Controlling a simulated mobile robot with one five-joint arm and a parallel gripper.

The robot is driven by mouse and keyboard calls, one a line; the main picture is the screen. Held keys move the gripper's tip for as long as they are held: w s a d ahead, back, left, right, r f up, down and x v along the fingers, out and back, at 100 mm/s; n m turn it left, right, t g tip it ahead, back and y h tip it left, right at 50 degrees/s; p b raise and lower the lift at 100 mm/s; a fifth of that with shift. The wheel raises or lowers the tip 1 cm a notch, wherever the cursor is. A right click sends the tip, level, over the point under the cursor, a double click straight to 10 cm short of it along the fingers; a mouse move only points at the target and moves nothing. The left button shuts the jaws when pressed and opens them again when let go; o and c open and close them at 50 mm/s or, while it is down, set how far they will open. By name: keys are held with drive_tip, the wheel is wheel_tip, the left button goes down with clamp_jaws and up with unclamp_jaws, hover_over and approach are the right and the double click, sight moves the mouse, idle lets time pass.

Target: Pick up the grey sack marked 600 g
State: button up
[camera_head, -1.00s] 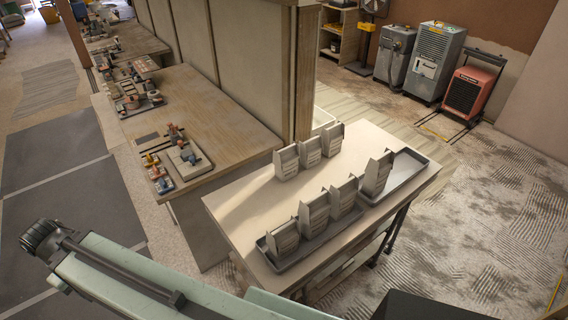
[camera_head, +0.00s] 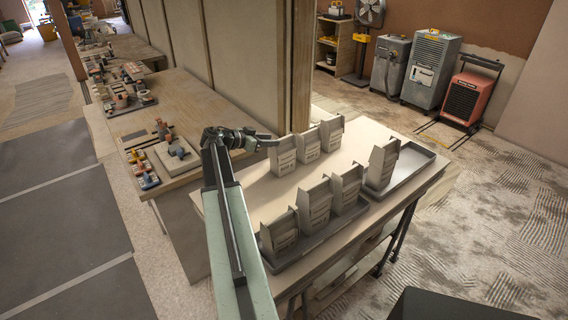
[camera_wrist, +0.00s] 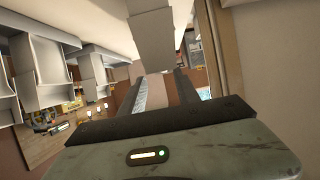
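Several grey sacks stand on a pale table (camera_head: 240,205); their markings are too small to read, so I cannot tell which is marked 600 g. Three are in a back row: a left sack (camera_head: 282,157), a middle sack (camera_head: 307,146) and a right sack (camera_head: 332,134). Three more, the nearest sack (camera_head: 279,233) among them, are in the front tray (camera_head: 290,262). One sack (camera_head: 381,163) stands in the right tray (camera_head: 415,163). My gripper (camera_head: 272,138) is near the back row's left sack. In the wrist view its fingers (camera_wrist: 162,90) are apart and empty, with a sack (camera_wrist: 152,42) just ahead.
A wooden workbench (camera_head: 185,95) with tools lies left of the table, and a panelled wall (camera_head: 240,50) rises behind it. Grey machines (camera_head: 432,70) and a red heater (camera_head: 464,100) stand at the back right. The right tray has bare space beside its sack.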

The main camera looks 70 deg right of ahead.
sight(283, 138)
drive_tip(key=b+x, duration=0.1)
drive_tip(key=x, duration=0.2)
drive_tip(key=b+x, duration=0.2)
drive_tip(key=x, duration=0.2)
drive_tip(key=shift+d+f, duration=0.35)
drive_tip(key=shift+r, duration=0.1)
clamp_jaws()
idle(1.0)
